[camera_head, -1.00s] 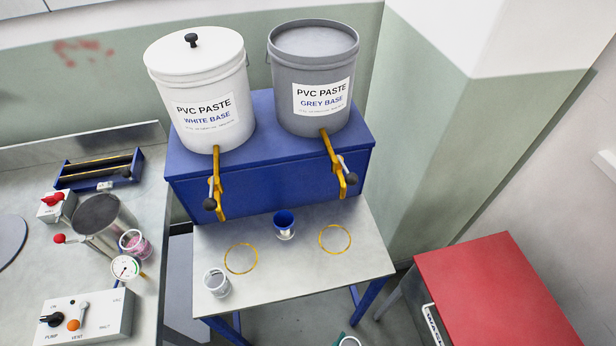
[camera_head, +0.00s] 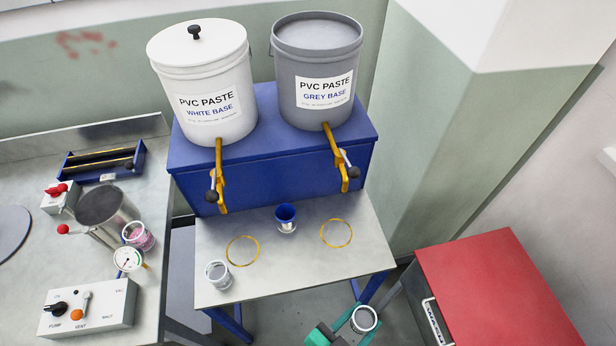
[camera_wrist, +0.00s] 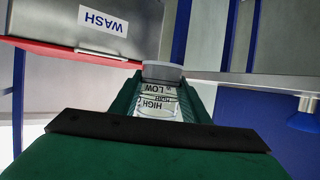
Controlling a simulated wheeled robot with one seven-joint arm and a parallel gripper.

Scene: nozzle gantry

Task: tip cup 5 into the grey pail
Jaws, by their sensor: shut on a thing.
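My gripper (camera_head: 350,324) has green jaws and is low at the bottom of the head view, in front of the table. It is shut on a clear cup (camera_head: 365,319) with grey contents. In the wrist view the cup (camera_wrist: 160,103) sits between the jaws, with HIGH and LOW marks reading upside down and a grey band at its far end. I cannot read a cup number. The grey pail (camera_head: 317,85), labelled PVC PASTE GREY BASE, stands on the blue stand at the back, its grey top surface inside the rim.
A lidded white pail (camera_head: 203,85) stands beside it. Yellow taps (camera_head: 220,175) hang over the table (camera_head: 290,275), which holds a blue-topped cup (camera_head: 286,218), a clear cup (camera_head: 218,274) and two yellow rings. A red-topped WASH cabinet (camera_head: 500,290) stands right; a pump bench (camera_head: 60,250) stands left.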

